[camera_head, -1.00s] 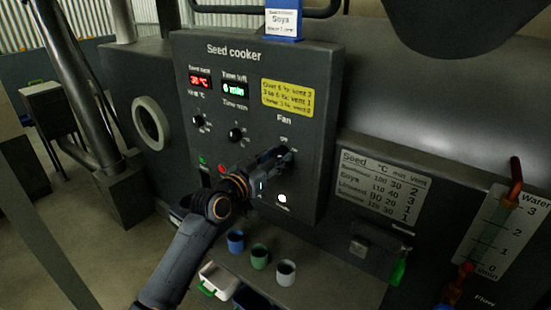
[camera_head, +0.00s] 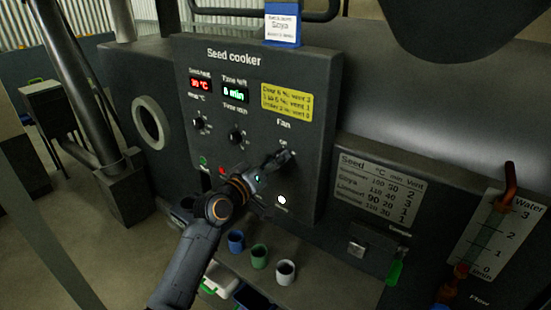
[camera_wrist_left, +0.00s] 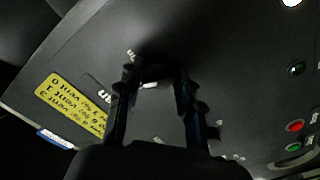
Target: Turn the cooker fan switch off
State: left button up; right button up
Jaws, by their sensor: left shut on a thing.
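The dark grey Seed cooker panel (camera_head: 225,72) stands in the middle of the head view. The fan switch sits under the word "Fan" (camera_head: 284,123) on its right side; my fingers hide most of it there. My left gripper (camera_head: 281,159) reaches it from the lower left and is shut on it. In the left wrist view the two fingers (camera_wrist_left: 160,88) stand on either side of the small switch (camera_wrist_left: 150,85), in deep shadow. The switch's exact angle is hard to tell. A round lamp (camera_head: 281,200) below the switch glows white. My right gripper is not in view.
Two other knobs (camera_head: 199,124) (camera_head: 236,136) and green and red buttons (camera_head: 203,161) are left of my gripper. Blue, green and grey cups (camera_head: 258,256) stand on the ledge below. A seed table plate (camera_head: 378,189) is to the right.

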pick_arm(q)
jog(key=shift+n+p, duration=0.6)
jog(key=shift+n, duration=1.4)
jog(key=o, duration=1.2)
jog(key=v, duration=1.2)
